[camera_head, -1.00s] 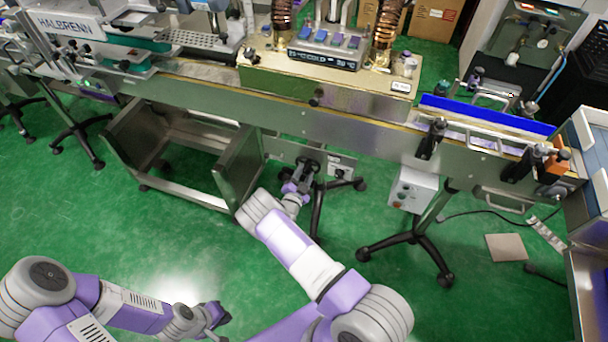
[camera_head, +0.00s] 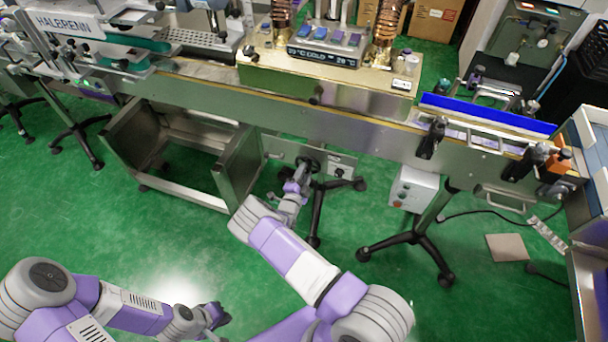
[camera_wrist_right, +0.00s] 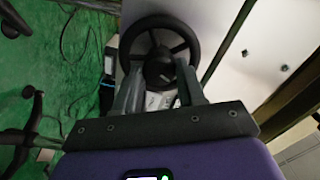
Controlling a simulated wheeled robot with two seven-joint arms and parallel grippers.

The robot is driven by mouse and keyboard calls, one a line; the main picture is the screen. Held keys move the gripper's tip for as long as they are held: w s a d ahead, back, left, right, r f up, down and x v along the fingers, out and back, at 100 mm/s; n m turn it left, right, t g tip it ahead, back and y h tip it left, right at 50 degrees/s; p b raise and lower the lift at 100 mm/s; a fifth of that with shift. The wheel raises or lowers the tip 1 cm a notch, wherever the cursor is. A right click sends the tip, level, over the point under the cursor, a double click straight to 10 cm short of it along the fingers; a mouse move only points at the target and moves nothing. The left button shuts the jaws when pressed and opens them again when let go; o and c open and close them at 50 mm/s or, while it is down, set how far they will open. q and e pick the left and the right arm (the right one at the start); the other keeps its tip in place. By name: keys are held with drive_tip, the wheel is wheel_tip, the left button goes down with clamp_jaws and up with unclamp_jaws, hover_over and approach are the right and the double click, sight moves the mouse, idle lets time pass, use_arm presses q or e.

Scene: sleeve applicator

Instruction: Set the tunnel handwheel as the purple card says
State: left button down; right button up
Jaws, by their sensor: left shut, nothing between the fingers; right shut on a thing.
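The tunnel handwheel (camera_wrist_right: 187,37) is a black spoked wheel with a round hub. It stands in front of a pale plate under the conveyor, and it shows small and dark in the head view (camera_head: 309,164). My right gripper (camera_wrist_right: 158,88) is shut on the handwheel, with its fingers at the hub and lower rim; the fingers hide part of the wheel. My left gripper (camera_head: 221,316) is shut and empty, low over the green floor, far from the wheel. Small blue and purple cards (camera_head: 354,40) stand above a dark display on the tunnel (camera_head: 290,73); their writing is too small to read.
The conveyor (camera_head: 270,112) runs across above the handwheel. A steel frame (camera_head: 180,195) stands to the wheel's left. A black-footed stand (camera_head: 318,212) and a grey control box (camera_head: 414,188) are to its right. The green floor in front is mostly clear.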

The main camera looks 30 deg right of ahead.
drive_tip(key=n+p, duration=0.9)
drive_tip(key=n, duration=1.7)
drive_tip(key=shift+w+a, duration=0.1)
idle(1.7)
drive_tip(key=shift+p, duration=0.3)
drive_tip(key=o, duration=1.1)
drive_tip(key=shift+c, duration=0.2)
drive_tip(key=shift+a, duration=0.1)
